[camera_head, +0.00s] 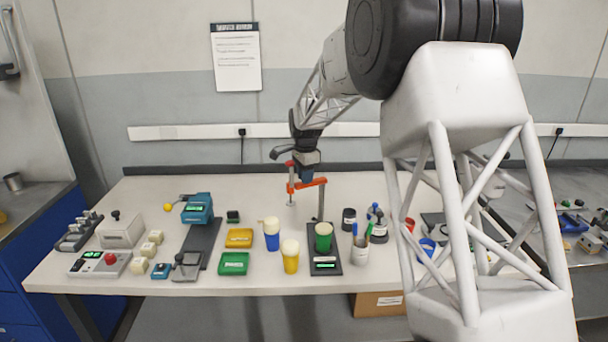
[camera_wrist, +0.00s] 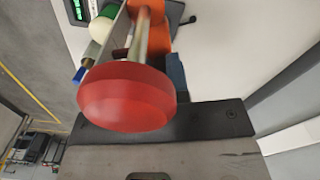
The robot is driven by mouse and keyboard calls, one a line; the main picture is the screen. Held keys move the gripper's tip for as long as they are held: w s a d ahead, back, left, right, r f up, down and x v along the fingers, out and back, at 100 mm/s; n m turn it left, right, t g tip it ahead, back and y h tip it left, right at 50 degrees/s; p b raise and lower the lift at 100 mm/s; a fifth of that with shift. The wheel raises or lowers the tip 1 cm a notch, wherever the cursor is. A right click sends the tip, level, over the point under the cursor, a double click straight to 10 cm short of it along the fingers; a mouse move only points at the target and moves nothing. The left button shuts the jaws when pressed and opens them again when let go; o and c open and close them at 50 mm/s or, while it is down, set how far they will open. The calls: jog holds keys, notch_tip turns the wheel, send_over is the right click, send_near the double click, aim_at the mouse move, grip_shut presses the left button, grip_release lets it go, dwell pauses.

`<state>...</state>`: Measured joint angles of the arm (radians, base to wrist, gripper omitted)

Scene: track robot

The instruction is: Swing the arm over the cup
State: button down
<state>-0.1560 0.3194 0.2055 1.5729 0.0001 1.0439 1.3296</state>
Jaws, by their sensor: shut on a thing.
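The swing arm (camera_head: 308,184) is an orange bar on a grey upright post (camera_head: 321,203). It reaches left from the post, and a thin metal piece hangs from its left end, to the left of the green cup. The green cup (camera_head: 323,238) has a pale top and stands upright on a black base with a lit display; it also shows in the wrist view (camera_wrist: 104,29). My gripper (camera_head: 303,170) is at the left end of the swing arm, shut on its red knob (camera_wrist: 127,97). The knob hides most of my fingers in the wrist view.
A blue cup (camera_head: 271,236) and a yellow cup (camera_head: 290,258) stand left of the black base (camera_head: 326,269). A pen holder (camera_head: 361,253) and dark jars (camera_head: 349,222) stand to its right. Green (camera_head: 233,263) and yellow trays (camera_head: 239,238) lie further left.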

aim_at(324, 180)
jog(key=s+d+n, duration=0.1)
jog(key=n, duration=0.2)
jog(key=s+d+n, duration=0.1)
jog(key=d+n, duration=0.1)
jog(key=n, duration=0.2)
jog(key=s+d+n, duration=0.1)
jog(key=n, duration=0.2)
jog(key=shift+s+d+n, duration=0.2)
jog(key=shift+s+n, duration=0.1)
jog(key=shift+n, duration=0.1)
jog(key=shift+d+n, duration=0.7)
jog(key=shift+n, duration=0.6)
jog(key=c, duration=1.1)
grip_release()
